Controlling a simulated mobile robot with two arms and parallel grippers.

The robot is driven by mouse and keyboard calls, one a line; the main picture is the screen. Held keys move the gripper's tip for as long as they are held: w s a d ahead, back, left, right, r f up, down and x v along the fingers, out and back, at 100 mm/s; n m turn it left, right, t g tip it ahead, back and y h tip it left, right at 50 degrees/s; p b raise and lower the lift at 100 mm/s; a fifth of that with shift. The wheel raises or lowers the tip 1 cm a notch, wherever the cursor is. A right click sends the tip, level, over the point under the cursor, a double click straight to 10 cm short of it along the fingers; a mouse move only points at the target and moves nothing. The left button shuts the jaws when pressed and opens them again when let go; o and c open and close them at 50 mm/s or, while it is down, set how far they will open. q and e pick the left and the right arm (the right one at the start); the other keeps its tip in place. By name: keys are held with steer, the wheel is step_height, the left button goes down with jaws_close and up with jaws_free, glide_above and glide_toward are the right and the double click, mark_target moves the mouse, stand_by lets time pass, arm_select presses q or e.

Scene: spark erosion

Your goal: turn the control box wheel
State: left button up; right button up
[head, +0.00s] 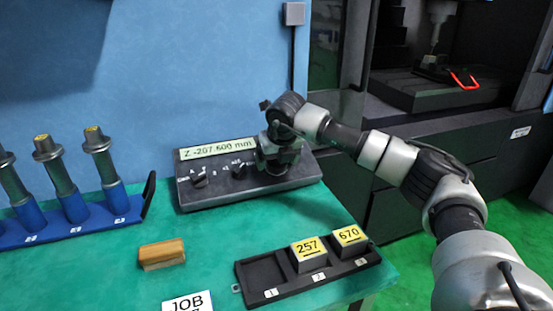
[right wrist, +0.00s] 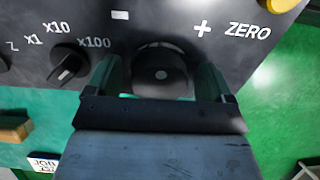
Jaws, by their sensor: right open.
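The control box (head: 225,190) is a dark grey box on the green table, with a display reading Z -207.600 mm. Its wheel (right wrist: 160,74) is a round black knob with a lighter centre spot, seen in the right wrist view below a plus sign. My right gripper (right wrist: 165,82) is open, with one finger on each side of the wheel; I cannot tell whether they touch it. In the head view the right gripper (head: 277,158) covers the wheel at the box's right part. My left gripper is not in view.
A selector knob (right wrist: 68,64) marked x1, x10, x100 is left of the wheel. A black tray (head: 250,271) holds blocks 257 and 670. A wooden block (head: 162,254) and a blue rack (head: 80,231) with several tools are left. A machine (head: 440,90) stands back right.

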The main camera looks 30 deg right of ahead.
steer(key=shift+c, duration=0.3)
steer(key=c, duration=0.6)
steer(key=shift+c, duration=0.2)
